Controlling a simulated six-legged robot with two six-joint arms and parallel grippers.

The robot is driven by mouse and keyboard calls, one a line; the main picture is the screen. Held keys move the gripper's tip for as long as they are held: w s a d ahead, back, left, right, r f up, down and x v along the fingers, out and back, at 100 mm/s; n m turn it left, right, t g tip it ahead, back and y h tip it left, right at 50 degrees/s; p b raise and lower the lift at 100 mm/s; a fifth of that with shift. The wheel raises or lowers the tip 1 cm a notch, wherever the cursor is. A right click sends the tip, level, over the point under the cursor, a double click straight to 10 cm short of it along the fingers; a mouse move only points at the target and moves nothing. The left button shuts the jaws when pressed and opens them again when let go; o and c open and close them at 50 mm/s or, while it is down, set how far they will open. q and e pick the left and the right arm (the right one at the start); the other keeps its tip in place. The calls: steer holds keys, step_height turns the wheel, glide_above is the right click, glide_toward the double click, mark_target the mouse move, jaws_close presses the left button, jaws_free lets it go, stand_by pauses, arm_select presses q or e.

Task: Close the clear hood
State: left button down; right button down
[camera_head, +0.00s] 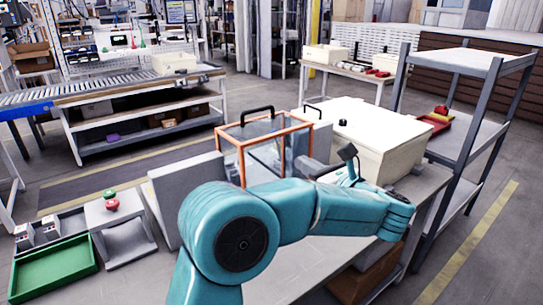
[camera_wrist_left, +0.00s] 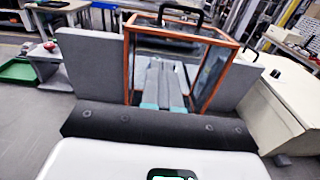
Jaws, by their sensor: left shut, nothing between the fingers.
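The clear hood (camera_head: 266,126) is a box of clear panels in an orange frame, with a black handle on top, at the middle of the bench. In the left wrist view the hood (camera_wrist_left: 186,27) stands directly ahead, its handle at the top. My left gripper (camera_head: 302,164) is at the hood's right side in the head view, partly hidden by its own wrist. In the wrist view the left gripper (camera_wrist_left: 160,62) has its fingers together and empty, seen against the framed opening. I cannot tell whether they touch the hood. The right gripper is not in view.
Grey blocks flank the hood; the left one (camera_wrist_left: 88,62) shows in the wrist view. A large cream box (camera_head: 375,135) stands to the right. A pedestal with red and green buttons (camera_head: 111,205) and a green tray (camera_head: 52,275) are at left. A grey shelf rack (camera_head: 470,62) is further right.

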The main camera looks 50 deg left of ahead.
mark_target(262, 140)
arm_select(q)
steer(key=a+p, duration=0.1)
steer(key=a, duration=0.3)
steer(key=a+p, duration=0.2)
steer(key=a, duration=0.2)
steer(key=a+p, duration=0.1)
steer(key=a, duration=0.3)
steer(key=shift+w+a, duration=0.25)
steer(key=shift+a+f, duration=0.1)
steer(key=shift+a, duration=0.25)
steer(key=shift+w+a+f, duration=0.15)
steer(key=shift+w+a, duration=0.05)
steer(key=shift+w, duration=0.05)
steer(key=shift+s, duration=0.1)
steer(key=shift+a+p, duration=0.1)
steer(key=shift+p, duration=0.2)
